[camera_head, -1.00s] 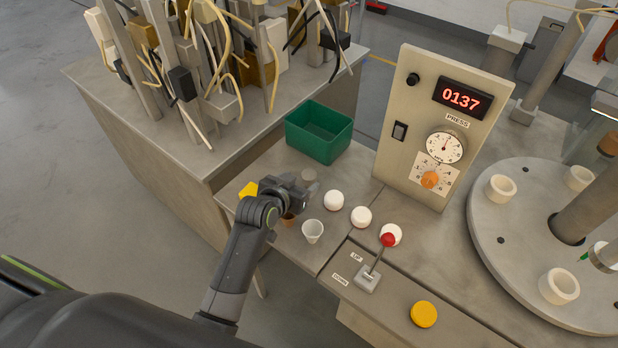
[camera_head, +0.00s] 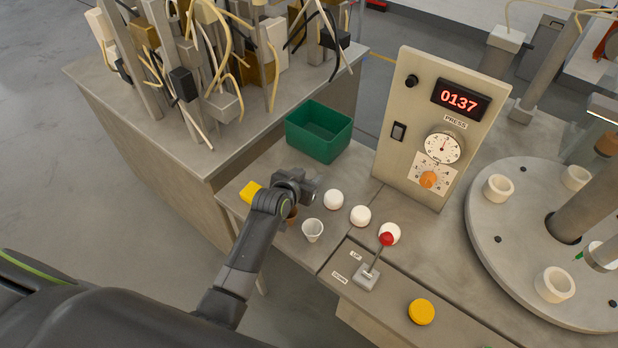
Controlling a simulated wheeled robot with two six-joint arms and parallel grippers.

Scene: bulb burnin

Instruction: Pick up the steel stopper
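My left gripper (camera_head: 308,188) is low over the small bench, seen from above and behind. Its wrist covers most of its fingers, so I cannot tell whether they are open or shut. The steel stopper is not clearly visible; a grey shape at the fingertips may be part of it or of the gripper. A brown piece (camera_head: 291,214) is partly hidden below the wrist. My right gripper is not in view.
White round-topped pieces (camera_head: 334,199) stand right of the gripper. A green bin (camera_head: 319,131) is behind it, and a yellow object (camera_head: 250,193) is left. A red-knobbed lever (camera_head: 387,239), a yellow button (camera_head: 421,311) and the press panel (camera_head: 412,155) are to the right.

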